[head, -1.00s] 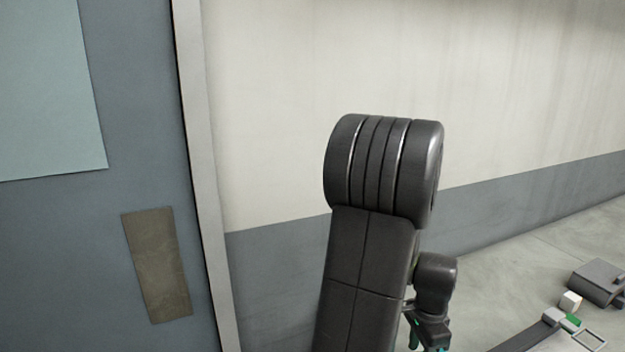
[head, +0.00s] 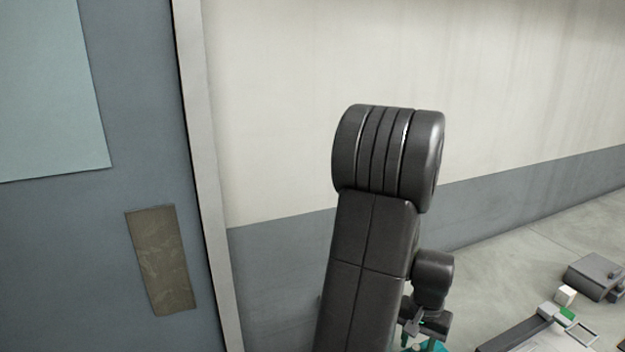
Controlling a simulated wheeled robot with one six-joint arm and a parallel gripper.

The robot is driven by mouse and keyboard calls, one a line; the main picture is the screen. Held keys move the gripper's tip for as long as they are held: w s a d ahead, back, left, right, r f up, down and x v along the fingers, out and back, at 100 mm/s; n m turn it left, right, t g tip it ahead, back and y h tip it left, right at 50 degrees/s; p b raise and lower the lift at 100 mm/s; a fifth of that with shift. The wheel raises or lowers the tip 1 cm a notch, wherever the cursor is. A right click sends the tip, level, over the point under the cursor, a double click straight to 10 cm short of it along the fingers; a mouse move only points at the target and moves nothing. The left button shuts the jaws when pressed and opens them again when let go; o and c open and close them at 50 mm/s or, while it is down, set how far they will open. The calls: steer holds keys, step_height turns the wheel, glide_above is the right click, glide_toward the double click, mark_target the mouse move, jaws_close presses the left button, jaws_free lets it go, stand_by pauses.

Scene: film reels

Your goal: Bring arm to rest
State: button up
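My arm stands folded in the middle of the head view, with its dark upper joint high and the wrist lower on the right. My gripper (head: 424,341) is at the bottom edge, partly behind my arm link and cut off by the frame. Teal parts show at its lower end. Its fingers are too small and hidden to tell whether they are open or shut, or whether anything is between them.
A blue-grey door (head: 75,255) with a brown plate (head: 161,260) is at the left. A two-tone wall (head: 270,130) stands behind my arm. At the lower right are a grey box-like device (head: 594,275), a small white block (head: 565,295) and a green piece (head: 567,314).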

steer(key=n+p, duration=0.1)
steer(key=n, duration=0.2)
steer(key=shift+n, duration=0.3)
steer(key=shift+r, duration=1)
steer(key=shift+r, duration=0.1)
